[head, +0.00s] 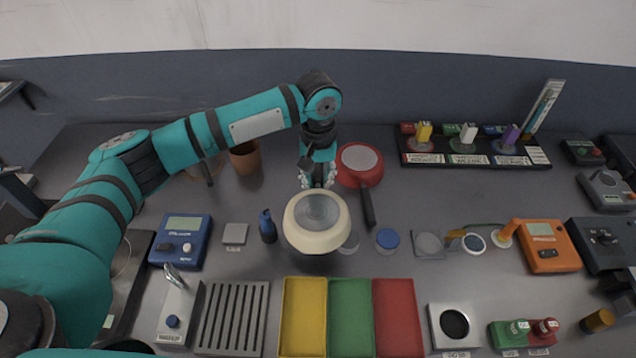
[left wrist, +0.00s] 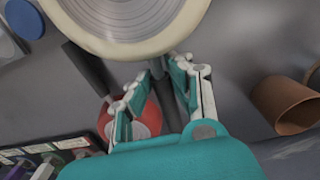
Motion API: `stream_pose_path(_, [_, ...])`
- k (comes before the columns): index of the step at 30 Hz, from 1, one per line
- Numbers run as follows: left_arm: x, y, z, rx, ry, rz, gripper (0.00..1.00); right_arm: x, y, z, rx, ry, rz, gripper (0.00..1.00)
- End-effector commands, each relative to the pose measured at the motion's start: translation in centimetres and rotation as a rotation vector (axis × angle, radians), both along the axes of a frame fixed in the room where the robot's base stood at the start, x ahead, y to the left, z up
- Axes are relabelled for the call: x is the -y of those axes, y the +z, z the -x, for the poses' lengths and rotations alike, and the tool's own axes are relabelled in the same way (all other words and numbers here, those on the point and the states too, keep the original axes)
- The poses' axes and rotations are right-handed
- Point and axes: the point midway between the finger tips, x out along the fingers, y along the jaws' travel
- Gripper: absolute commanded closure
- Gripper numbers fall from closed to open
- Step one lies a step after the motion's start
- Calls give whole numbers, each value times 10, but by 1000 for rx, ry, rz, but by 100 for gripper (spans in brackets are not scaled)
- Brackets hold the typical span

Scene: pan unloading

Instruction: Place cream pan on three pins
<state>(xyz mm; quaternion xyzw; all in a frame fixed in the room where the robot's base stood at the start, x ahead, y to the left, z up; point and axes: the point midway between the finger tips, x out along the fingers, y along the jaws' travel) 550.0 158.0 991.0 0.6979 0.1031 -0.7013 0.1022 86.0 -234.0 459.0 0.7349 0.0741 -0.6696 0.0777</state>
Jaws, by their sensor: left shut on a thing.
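The cream pan (head: 303,235) is in the middle of the head view, above the table, with a grey ringed disc on the face toward the camera. It also fills the top of the left wrist view (left wrist: 85,38). My left gripper (head: 318,178) is at the pan's far side, shut on its dark handle (left wrist: 166,95). I cannot make out three pins that I can name for sure; the area under the pan is hidden. My right gripper is not in view.
A red pan (head: 347,176) lies close behind, its black handle pointing forward. A brown pot (head: 245,158) stands behind left. Yellow (head: 303,315), green (head: 351,315) and red (head: 398,315) trays lie in front. A blue bottle (head: 267,228) stands left of the pan. A black rack (head: 475,159) stands back right.

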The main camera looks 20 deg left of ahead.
Motion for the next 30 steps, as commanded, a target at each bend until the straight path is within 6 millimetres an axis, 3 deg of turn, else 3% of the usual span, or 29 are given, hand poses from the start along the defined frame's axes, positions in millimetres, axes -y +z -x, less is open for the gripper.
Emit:
stream_pose_path(6, [0,-21,1,-1,0,0,100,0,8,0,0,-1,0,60])
stream_pose_path(21, [0,-28,1,-1,1,0,100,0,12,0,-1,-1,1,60])
stream_pose_path(22, [0,-30,1,-1,1,0,81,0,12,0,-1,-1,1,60])
stream_pose_path(27, [0,-30,1,0,1,0,59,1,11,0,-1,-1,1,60])
stream_pose_path(30, [0,-30,1,0,1,0,59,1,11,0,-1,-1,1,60])
